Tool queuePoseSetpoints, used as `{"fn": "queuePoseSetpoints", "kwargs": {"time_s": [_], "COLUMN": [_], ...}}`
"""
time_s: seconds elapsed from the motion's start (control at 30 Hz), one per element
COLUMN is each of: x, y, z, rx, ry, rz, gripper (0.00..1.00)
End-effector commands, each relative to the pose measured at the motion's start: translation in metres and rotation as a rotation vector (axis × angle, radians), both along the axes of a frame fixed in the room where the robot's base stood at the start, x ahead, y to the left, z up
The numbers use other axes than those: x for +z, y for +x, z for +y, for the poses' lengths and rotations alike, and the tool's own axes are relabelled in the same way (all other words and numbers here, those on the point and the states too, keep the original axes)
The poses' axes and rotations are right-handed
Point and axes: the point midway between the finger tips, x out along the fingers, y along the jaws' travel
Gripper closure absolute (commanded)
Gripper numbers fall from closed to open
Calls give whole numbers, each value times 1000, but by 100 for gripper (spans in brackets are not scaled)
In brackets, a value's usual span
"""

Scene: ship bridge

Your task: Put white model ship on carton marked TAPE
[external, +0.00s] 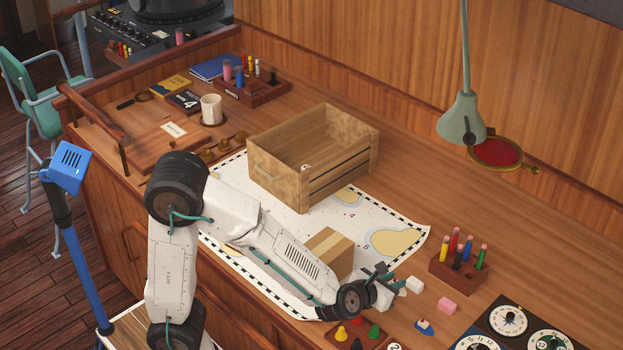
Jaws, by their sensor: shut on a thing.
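My gripper (386,281) is at the end of my white arm, low over the right part of the desk. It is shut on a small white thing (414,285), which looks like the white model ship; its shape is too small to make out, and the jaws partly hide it. A brown cardboard carton (331,246) stands on the chart, behind my forearm and to the left of my gripper. My arm hides its lower front, and I cannot read any marking on it. Its visible top is bare.
A large open wooden crate (345,160) stands behind the carton. A pen block (458,268), a pink block (447,305), a small blue-and-white boat (425,327) and a tray of coloured pawns (357,334) lie around my gripper. A green lamp (462,118) hangs at the back right.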

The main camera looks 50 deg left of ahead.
Motion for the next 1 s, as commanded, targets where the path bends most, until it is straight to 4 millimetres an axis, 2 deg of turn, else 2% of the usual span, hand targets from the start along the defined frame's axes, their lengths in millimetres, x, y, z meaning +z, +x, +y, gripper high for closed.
{"fn": "queuePoseSetpoints", "kwargs": {"time_s": [0.1, 0.17, 0.27, 0.4, 0.47, 0.6, 0.7, 0.8, 0.9, 1.0], "x": [23, 35, 51, 71, 76, 79, 78, 78, 78, 80], "y": [-7, -14, -25, -52, -68, -112, -144, -170, -188, -194], "z": [-3, 1, 23, 74, 99, 153, 183, 203, 215, 220], "rx": [-9, 18, 119, 356, 472, 742, 910, 1039, 1127, 1172], "ry": [-7, -10, -10, -7, -5, 0, 2, 5, 6, 6], "rz": [-8, -10, -12, -16, -18, -20, -22, -25, -29, -31], "gripper": [99, 99, 99, 99, 99, 99, 99, 99, 99, 99]}}
